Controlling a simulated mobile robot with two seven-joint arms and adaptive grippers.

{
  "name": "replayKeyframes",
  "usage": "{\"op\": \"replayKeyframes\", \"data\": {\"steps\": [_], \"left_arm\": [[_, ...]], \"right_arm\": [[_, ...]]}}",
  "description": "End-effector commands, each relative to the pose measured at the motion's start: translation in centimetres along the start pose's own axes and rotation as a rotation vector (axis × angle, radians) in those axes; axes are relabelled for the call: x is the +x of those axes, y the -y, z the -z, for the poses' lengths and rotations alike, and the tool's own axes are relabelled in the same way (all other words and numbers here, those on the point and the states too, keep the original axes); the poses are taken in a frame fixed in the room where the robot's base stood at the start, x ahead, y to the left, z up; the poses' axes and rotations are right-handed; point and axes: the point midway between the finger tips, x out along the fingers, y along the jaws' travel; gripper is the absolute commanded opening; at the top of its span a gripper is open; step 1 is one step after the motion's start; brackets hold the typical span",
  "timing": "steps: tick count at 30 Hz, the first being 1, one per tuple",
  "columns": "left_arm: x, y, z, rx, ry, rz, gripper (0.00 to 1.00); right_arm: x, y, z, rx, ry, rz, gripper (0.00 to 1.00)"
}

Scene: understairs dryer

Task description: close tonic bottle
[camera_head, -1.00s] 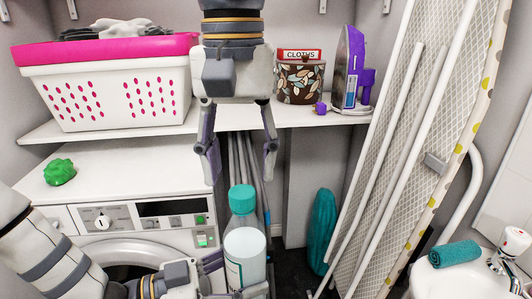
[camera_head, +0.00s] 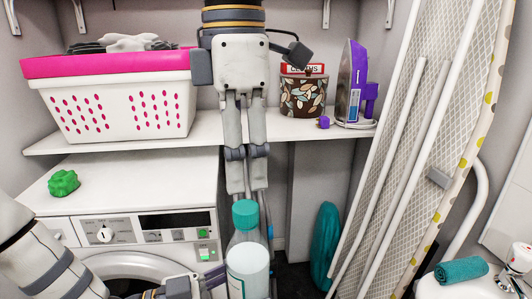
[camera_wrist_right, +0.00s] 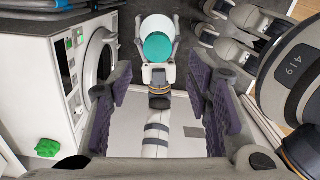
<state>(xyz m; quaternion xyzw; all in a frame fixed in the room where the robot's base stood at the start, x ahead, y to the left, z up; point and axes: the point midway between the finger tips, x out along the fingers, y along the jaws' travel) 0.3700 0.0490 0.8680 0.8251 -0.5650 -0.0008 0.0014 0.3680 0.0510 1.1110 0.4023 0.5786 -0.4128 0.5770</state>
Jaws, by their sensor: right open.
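The tonic bottle (camera_head: 247,268) stands upright at the bottom middle of the head view, clear with a white label and a teal cap (camera_head: 245,213) on its top. The right wrist view shows the teal cap (camera_wrist_right: 158,47) from above. My left gripper (camera_wrist_right: 159,48) is shut around the bottle body; in the head view it comes in from the left, partly cut off. My right gripper (camera_head: 247,188) hangs from above with its fingers pointing down, just above the cap. It is open and empty, with its fingers (camera_wrist_right: 160,105) well apart in the right wrist view.
A washing machine (camera_head: 120,190) stands left of the bottle with a green object (camera_head: 63,183) on top. A shelf (camera_head: 100,142) behind carries a laundry basket (camera_head: 120,105), a cloths tin (camera_head: 303,97) and an iron (camera_head: 352,85). An ironing board (camera_head: 440,120) leans at the right.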

Motion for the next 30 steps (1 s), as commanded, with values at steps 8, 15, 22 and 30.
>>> {"op": "replayKeyframes", "data": {"steps": [8, 15, 22, 30], "left_arm": [[0.0, 0.0, 0.2, 0.002, -0.004, 0.000, 0.00], [0.0, 0.0, 0.2, 0.002, -0.004, 0.000, 0.00], [0.0, 0.0, 0.2, 0.002, -0.004, 0.000, 0.00], [0.0, 0.0, 0.2, 0.002, -0.004, 0.000, 0.00]], "right_arm": [[-1.0, -0.1, -0.3, -0.832, -0.002, -0.010, 0.46], [-1.2, -0.2, -0.4, -1.031, 0.001, -0.014, 0.46], [-1.2, -0.2, -0.4, -1.030, 0.001, -0.014, 0.46], [2.1, -0.2, -0.4, -1.030, 0.001, -0.009, 0.46]]}}
